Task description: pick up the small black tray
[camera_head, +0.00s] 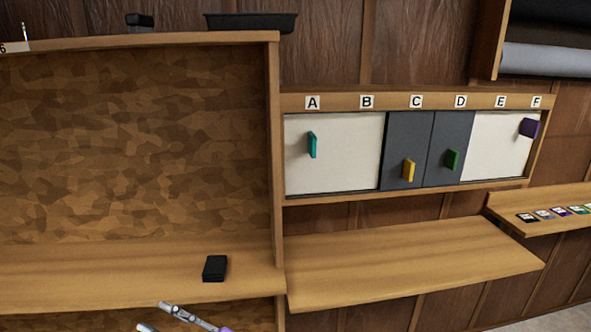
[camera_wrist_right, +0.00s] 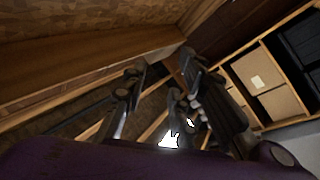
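A black tray with a flared rim (camera_head: 250,22) sits on top of the wooden cabinet, at its right end, in the head view. A smaller black block-like object (camera_head: 215,268) lies on the lower wooden shelf; I cannot tell whether it is hollow. My right gripper (camera_head: 151,316) shows at the bottom edge of the head view, below and left of that object and apart from it. Its fingers are spread with nothing between them. In the right wrist view the two fingers (camera_wrist_right: 163,65) are also apart and empty. Neither black object can be made out there. My left gripper is not in view.
Another small black object (camera_head: 139,20) stands on the cabinet top. A wall cabinet (camera_head: 335,150) with lettered sections and coloured handles hangs at the right. A bare wooden shelf (camera_head: 410,258) lies below it. Small coloured cards (camera_head: 543,214) lie on the far right shelf.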

